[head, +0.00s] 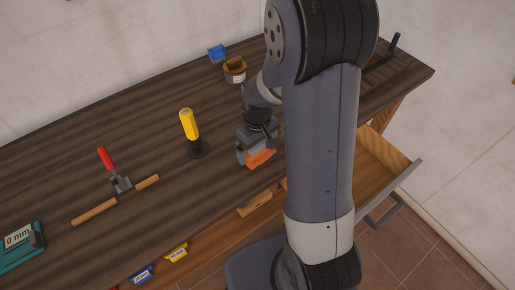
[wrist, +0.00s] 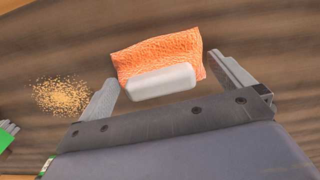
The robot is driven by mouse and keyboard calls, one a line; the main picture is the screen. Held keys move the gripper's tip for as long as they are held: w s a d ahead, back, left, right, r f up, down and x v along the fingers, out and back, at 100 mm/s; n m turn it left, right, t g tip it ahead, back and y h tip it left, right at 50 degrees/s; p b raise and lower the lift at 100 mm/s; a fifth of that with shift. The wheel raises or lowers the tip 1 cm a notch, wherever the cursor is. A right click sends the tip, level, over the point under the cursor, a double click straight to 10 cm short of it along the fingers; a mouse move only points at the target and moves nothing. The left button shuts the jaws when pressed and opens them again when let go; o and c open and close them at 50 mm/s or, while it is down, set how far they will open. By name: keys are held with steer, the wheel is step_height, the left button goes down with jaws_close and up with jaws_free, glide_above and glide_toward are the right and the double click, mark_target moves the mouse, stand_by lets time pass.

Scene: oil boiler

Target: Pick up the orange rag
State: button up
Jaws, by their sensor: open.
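The orange rag (wrist: 150,54) is a textured, roughly rectangular cloth lying on the dark wooden workbench. In the head view the rag (head: 262,158) shows as a small orange patch near the bench's front edge, partly hidden by my gripper (head: 254,148). In the wrist view my gripper (wrist: 167,70) is open, one finger to the left and one to the right of the rag. A pale rounded block (wrist: 162,83) covers the rag's near edge between the fingers. I cannot tell whether the block touches the rag. The fingers do not pinch the rag.
A yellow-handled tool (head: 189,124) stands left of my gripper. A round tin (head: 235,68) and a blue item (head: 216,53) are behind it. A sawdust pile (wrist: 62,96) lies left of the rag. An open drawer (head: 378,163) juts out at right.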

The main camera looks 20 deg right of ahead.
mark_target(258, 145)
steer(key=shift+s+f, duration=0.1)
steer(key=c, duration=0.7)
step_height(258, 145, up, 10)
steer(key=shift+r+b, duration=0.1)
steer(key=shift+b, duration=0.4)
steer(key=o, duration=0.3)
steer(key=shift+c, duration=1.1)
